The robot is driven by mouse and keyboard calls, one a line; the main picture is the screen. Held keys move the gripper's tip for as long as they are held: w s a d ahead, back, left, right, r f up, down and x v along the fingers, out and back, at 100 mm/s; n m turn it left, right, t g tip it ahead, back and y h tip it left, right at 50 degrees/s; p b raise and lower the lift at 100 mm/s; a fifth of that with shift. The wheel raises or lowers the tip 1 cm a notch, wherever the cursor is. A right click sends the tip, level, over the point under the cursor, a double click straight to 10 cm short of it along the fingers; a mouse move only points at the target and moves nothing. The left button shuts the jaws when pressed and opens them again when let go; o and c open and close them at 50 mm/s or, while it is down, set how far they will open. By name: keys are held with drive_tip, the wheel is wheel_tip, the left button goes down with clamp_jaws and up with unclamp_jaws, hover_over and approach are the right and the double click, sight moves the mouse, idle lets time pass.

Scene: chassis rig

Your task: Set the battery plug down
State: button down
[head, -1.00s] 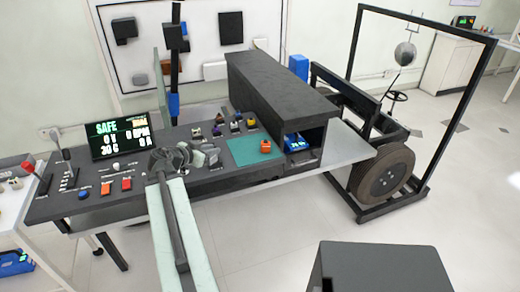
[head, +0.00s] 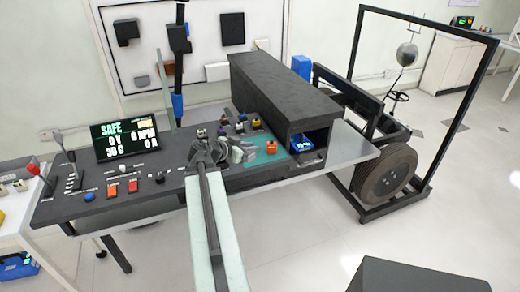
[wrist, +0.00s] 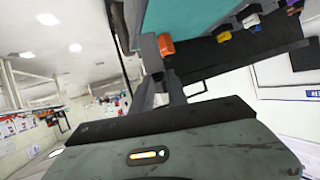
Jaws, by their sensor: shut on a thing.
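My gripper (head: 240,152) is over the bench at the left edge of the teal mat (head: 293,157). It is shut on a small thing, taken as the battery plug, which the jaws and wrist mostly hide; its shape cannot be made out. In the wrist view the jaws (wrist: 160,70) rise past my dark wrist, and the teal mat (wrist: 195,15) fills the top. An orange block (head: 271,147) stands on the mat, just right of my gripper in the head view. It shows beside a jaw in the wrist view (wrist: 166,45). Contact with the mat cannot be told.
A long black housing (head: 270,90) stands behind the mat, with a blue-lit device (head: 301,143) in its open end. A screen (head: 127,141) and switches are at left. A wheel rig (head: 385,180) stands at right.

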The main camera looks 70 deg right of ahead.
drive_tip(key=w+a, duration=0.1)
drive_tip(key=w, duration=0.5)
drive_tip(key=d+f+b, duration=0.1)
drive_tip(key=d, duration=1.3)
drive_tip(key=shift+w+d+f, duration=0.2)
drive_tip(key=shift+d, duration=0.15)
drive_tip(key=f+b, duration=0.1)
drive_tip(key=b, duration=0.1)
drive_tip(key=d+f+b, duration=0.1)
drive_tip(key=f, duration=0.1)
drive_tip(key=shift+d+f+b, duration=0.1)
drive_tip(key=shift+f+b, duration=0.15)
drive_tip(key=shift+b, duration=0.1)
drive_tip(key=shift+f+b, duration=0.3)
drive_tip(key=shift+b, duration=0.05)
drive_tip(key=shift+r, duration=0.25)
drive_tip(key=shift+f, duration=0.2)
drive_tip(key=c, duration=1.3)
unclamp_jaws()
drive_tip(key=shift+r, duration=0.1)
